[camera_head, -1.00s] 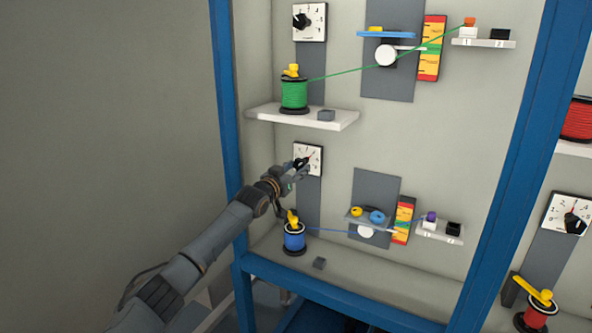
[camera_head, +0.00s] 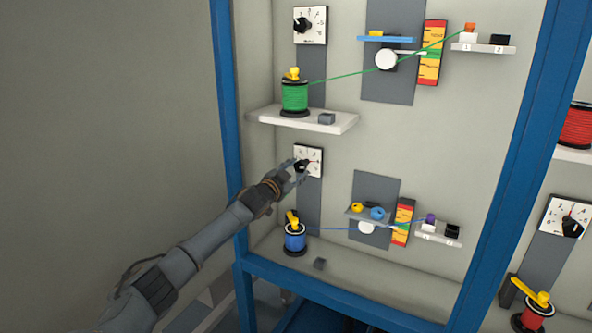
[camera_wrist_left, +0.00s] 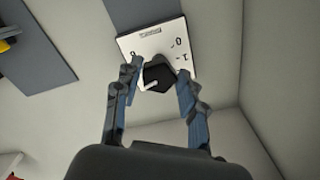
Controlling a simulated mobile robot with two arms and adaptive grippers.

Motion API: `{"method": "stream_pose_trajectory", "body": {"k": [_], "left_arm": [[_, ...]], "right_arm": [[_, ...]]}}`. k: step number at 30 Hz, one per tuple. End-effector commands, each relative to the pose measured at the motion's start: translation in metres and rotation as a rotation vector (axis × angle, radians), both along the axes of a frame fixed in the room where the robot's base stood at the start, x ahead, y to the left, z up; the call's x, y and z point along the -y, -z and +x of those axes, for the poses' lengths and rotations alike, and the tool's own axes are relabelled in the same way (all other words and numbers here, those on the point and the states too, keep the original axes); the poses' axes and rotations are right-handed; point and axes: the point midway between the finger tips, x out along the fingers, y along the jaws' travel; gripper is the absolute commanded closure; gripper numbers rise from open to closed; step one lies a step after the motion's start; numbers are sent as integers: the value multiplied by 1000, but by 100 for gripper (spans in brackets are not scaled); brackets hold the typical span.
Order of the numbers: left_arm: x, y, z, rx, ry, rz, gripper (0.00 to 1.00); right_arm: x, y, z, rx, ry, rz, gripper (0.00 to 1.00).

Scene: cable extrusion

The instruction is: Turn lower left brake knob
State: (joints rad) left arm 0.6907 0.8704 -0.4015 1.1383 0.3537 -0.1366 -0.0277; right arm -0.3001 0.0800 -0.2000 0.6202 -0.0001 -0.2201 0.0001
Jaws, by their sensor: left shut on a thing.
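The lower left brake knob (camera_wrist_left: 157,76) is a black knob on a white dial plate (camera_head: 314,158), mounted on a grey strip on the back panel. My left gripper (camera_head: 297,166) is at the dial, its fingers on both sides of the knob. In the left wrist view the gripper (camera_wrist_left: 158,88) is shut on the knob, one finger on each side, and a pale pointer mark shows on the knob. The dial plate also shows there (camera_wrist_left: 150,40), with part of its scale hidden. My right gripper is not in view.
A blue cable spool (camera_head: 295,238) with a yellow top stands below the dial. A white shelf (camera_head: 335,121) with a green spool (camera_head: 294,97) juts out above it. A blue frame post (camera_head: 226,110) is close on the left.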

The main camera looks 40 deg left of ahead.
Motion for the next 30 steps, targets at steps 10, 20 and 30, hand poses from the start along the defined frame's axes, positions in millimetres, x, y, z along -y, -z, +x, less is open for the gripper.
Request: {"method": "stream_pose_trajectory", "body": {"k": [10,20,30], "left_arm": [[0,0,0,-11,-1,61,91],[0,0,0,-11,-1,61,55],[0,0,0,-10,0,60,38]], "right_arm": [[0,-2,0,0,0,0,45],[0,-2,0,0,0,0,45],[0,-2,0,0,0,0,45]]}}
